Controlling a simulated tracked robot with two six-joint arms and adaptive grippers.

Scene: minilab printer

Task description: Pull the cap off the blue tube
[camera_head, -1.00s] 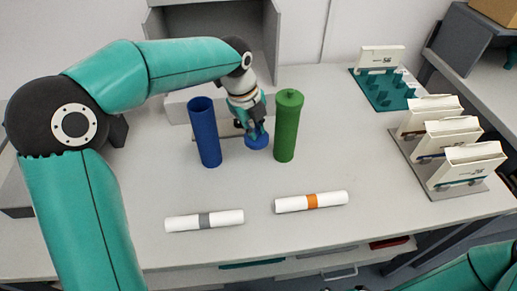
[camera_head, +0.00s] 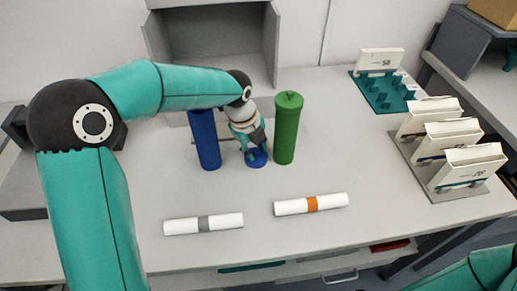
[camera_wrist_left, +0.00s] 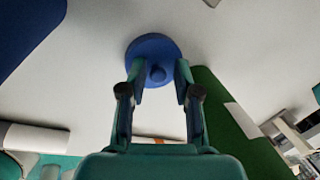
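The blue tube (camera_head: 207,145) stands upright on the table, its top hidden behind my left arm. Its round blue cap (camera_head: 256,158) is apart from it, on the table between the blue tube and the green tube (camera_head: 286,130). My left gripper (camera_head: 254,150) points down over the cap. In the left wrist view, the gripper's fingers (camera_wrist_left: 160,75) stand apart on either side of the knob on the blue cap (camera_wrist_left: 150,50), with gaps to it. The blue tube (camera_wrist_left: 22,30) and green tube (camera_wrist_left: 235,135) flank it there. My right gripper is out of view.
Two white rolls, one with a grey band (camera_head: 204,223) and one with an orange band (camera_head: 312,204), lie in front. A grey rack (camera_head: 445,190) of white boxes and a teal pegged board (camera_head: 384,92) stand right. The table's middle right is clear.

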